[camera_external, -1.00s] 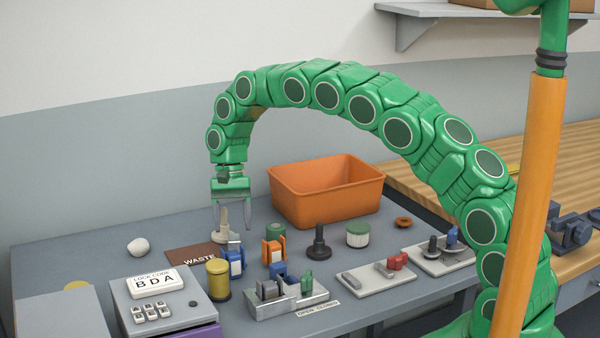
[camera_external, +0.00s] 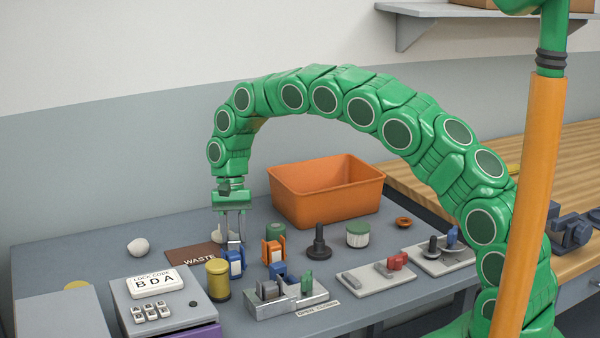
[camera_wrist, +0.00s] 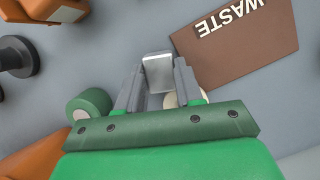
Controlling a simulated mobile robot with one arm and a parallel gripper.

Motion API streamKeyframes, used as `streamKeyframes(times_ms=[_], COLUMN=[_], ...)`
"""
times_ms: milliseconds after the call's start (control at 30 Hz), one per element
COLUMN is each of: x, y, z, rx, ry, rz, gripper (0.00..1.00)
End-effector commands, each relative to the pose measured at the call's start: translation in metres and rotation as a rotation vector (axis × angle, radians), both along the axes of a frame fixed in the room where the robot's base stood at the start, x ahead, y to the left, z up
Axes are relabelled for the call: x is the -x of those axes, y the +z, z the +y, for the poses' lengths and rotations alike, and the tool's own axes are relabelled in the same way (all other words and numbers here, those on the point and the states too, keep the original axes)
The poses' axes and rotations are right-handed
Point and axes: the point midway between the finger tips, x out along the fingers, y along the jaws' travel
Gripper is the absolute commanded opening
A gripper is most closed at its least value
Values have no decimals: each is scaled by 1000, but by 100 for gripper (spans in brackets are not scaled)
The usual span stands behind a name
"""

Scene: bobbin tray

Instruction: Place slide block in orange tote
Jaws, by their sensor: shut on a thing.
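My gripper (camera_wrist: 155,85) is shut on a small silver-grey block, the slide block (camera_wrist: 158,72), which sits between the fingertips in the wrist view. In the external view my gripper (camera_external: 231,241) points down at the left-middle of the bench, just behind a blue-and-white piece; the block is too small there to tell clearly. The orange tote (camera_external: 318,205) stands open at the back of the bench, to the right of my gripper. Its inside floor is hidden.
A pale peg (camera_external: 217,237) stands close behind the fingers. The blue piece (camera_external: 236,264), orange piece (camera_external: 273,252), green spool (camera_external: 275,231) and black peg (camera_external: 319,244) crowd nearby. A brown WASTE mat (camera_external: 186,257) lies left. A metal fixture (camera_external: 300,302) is in front.

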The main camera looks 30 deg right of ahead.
Motion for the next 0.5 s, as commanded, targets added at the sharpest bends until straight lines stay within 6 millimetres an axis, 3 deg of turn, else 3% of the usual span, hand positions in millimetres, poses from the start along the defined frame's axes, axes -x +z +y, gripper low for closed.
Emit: streamKeyframes(times_ms=[267,500], x=[0,0], y=[6,31], z=[0,-1], rx=[-1,0], ry=[0,-1], rz=[-1,1], gripper=[0,0])
